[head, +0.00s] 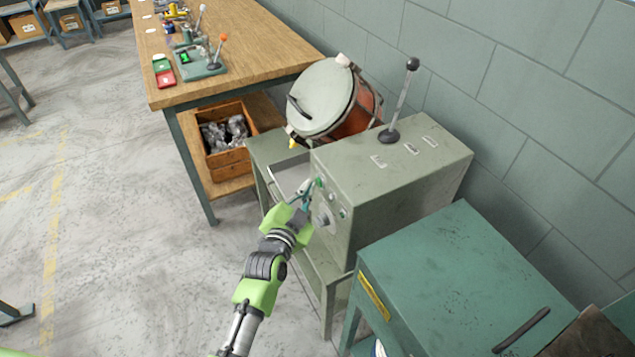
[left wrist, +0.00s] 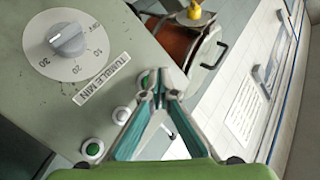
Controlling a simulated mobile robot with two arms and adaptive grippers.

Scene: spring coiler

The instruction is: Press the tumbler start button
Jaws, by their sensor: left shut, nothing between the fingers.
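The tumbler's grey-green control box (head: 385,180) stands on a stand by the wall. Its front panel has a round timer dial (left wrist: 67,40) labelled "TUMBLE MIN" and a row of small buttons. In the left wrist view a green button (left wrist: 92,149) and a pale button (left wrist: 121,115) show clearly. Another button at the row's far end is partly hidden by my fingers; in the head view a green button (head: 319,182) shows there. I cannot read which is start. My left gripper (head: 306,186) is shut and empty, its tips (left wrist: 163,82) close to this button; contact is unclear.
The tilted tumbler drum (head: 325,100) sits behind the box. A lever with a black knob (head: 412,64) rises from the box top. A green cabinet (head: 455,265) stands at right. A wooden workbench (head: 225,45) with tools stands behind.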

